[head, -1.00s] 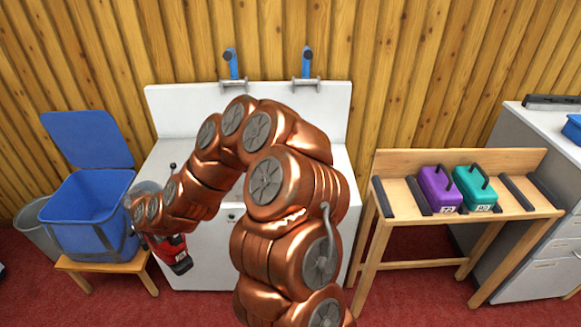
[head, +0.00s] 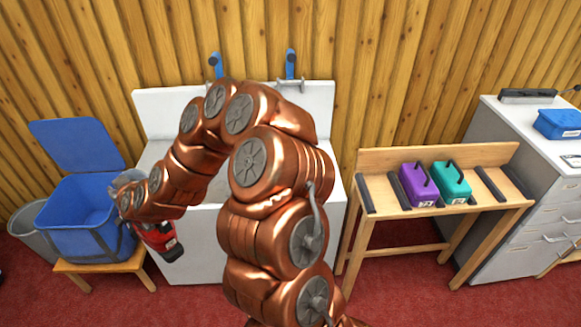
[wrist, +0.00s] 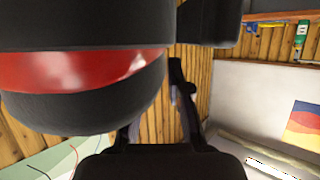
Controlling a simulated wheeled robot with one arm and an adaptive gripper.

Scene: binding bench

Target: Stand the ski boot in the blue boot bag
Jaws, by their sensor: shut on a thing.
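The ski boot (head: 160,241), red and black, hangs below the end of my arm in the head view, just right of the blue boot bag. Its red and black shell (wrist: 80,72) fills the upper left of the wrist view. My gripper (wrist: 158,130) is shut on the boot; in the head view my arm hides most of the grip. The blue boot bag (head: 72,238) stands open on a small wooden stool at the left, its flap (head: 77,145) raised at the back. The boot is outside the bag, and its lower end is below the bag's rim.
A grey bin (head: 32,232) stands left of the stool (head: 105,265). A white sink (head: 310,100) with blue-handled taps is behind my arm. At the right, a wooden rack (head: 385,212) holds a purple case (head: 418,188) and a teal case (head: 452,184), beside a grey cabinet (head: 515,215).

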